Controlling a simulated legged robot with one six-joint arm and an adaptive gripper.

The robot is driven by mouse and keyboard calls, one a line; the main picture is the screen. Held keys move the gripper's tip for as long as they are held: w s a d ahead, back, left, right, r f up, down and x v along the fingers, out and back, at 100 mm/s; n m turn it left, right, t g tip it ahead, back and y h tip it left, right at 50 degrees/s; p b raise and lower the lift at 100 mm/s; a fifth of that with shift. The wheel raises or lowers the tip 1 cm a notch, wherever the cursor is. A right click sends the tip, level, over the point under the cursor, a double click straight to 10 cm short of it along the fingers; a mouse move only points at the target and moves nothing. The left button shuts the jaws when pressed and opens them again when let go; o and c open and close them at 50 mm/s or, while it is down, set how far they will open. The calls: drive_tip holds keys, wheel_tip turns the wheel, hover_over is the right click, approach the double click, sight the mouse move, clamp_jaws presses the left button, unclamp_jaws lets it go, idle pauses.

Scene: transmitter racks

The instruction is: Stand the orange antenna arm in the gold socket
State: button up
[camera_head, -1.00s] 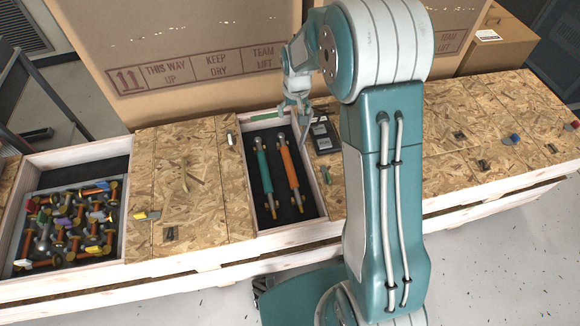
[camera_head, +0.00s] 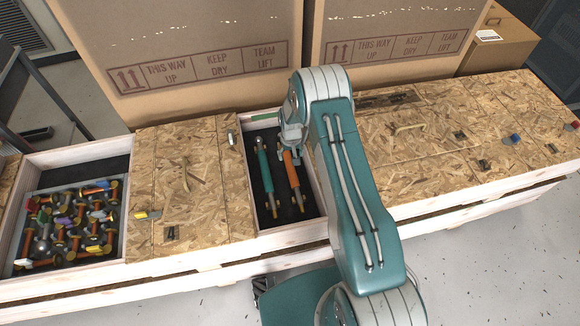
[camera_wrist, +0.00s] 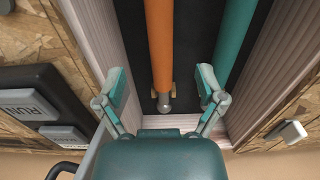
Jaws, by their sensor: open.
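The orange antenna arm (camera_head: 291,170) lies in a dark-lined open compartment of the long crate, beside a teal arm (camera_head: 264,170). Its near end is gold. In the wrist view the orange arm (camera_wrist: 160,45) runs lengthwise and ends in a silver ball near the compartment's end wall. My gripper (camera_wrist: 162,80) is open, with its fingers on either side of the orange arm's line and nothing held. In the head view my gripper (camera_head: 290,142) is over the arm's far end, partly hidden by my own arm. I cannot make out a gold socket.
An open bin (camera_head: 70,225) at left holds several jumbled orange, gold and coloured parts. Wooden lids (camera_head: 195,190) flank the compartment. Large cardboard boxes (camera_head: 200,45) stand behind. A black box with a RUN label (camera_wrist: 40,110) sits left in the wrist view.

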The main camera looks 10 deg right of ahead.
sight(291, 167)
wheel_tip(291, 167, down, 8)
drive_tip(key=shift+s+f, duration=0.1)
drive_tip(key=shift+f, duration=0.15)
clamp_jaws()
idle(0.3)
